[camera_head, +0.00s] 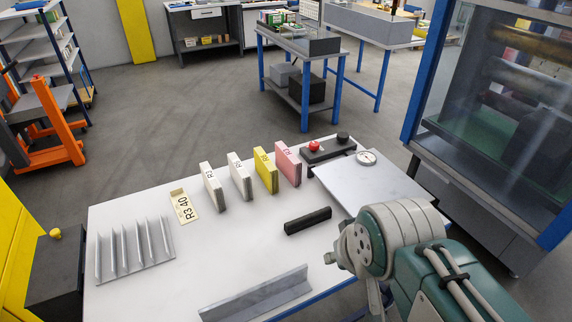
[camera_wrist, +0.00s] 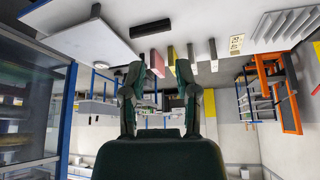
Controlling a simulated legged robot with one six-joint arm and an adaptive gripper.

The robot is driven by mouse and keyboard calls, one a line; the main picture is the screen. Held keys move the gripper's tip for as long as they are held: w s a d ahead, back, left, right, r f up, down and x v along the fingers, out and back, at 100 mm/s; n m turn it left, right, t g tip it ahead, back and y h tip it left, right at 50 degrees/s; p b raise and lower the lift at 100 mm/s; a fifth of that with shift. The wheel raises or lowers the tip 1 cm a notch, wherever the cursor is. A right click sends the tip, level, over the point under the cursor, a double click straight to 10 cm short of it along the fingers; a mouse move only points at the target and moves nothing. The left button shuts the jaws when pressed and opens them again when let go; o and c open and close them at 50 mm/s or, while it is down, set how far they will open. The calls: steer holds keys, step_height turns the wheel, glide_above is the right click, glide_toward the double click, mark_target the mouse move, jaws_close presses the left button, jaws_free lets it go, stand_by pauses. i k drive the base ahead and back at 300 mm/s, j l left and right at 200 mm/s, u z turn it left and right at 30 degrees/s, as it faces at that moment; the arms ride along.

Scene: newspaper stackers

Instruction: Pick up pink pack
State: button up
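The pink pack (camera_head: 287,164) stands upright on the white table at the right end of a row of packs. Its label looks like "R3", but is small. It also shows in the wrist view (camera_wrist: 158,62), which is upside down, between and beyond my fingers. My gripper (camera_wrist: 158,70) is open and empty, its two dark green fingers spread apart. It is apart from the pack. In the head view my arm is at the lower right and the gripper fingers are not clearly seen.
A yellow pack (camera_head: 265,170) stands close left of the pink one, then two white packs (camera_head: 239,177). A black box with a red button (camera_head: 314,146) is just right. A black bar (camera_head: 307,221), a scale plate (camera_head: 370,186), a slotted rack (camera_head: 135,250) and a grey angle (camera_head: 258,297) occupy the table.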

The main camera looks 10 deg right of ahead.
mark_target(291, 167)
steer(key=i+l+u, duration=0.15)
steer(key=l, duration=0.2)
steer(key=i+l+u, duration=0.2)
steer(key=l, duration=0.2)
steer(key=l+u, duration=0.15)
steer(key=l, duration=0.2)
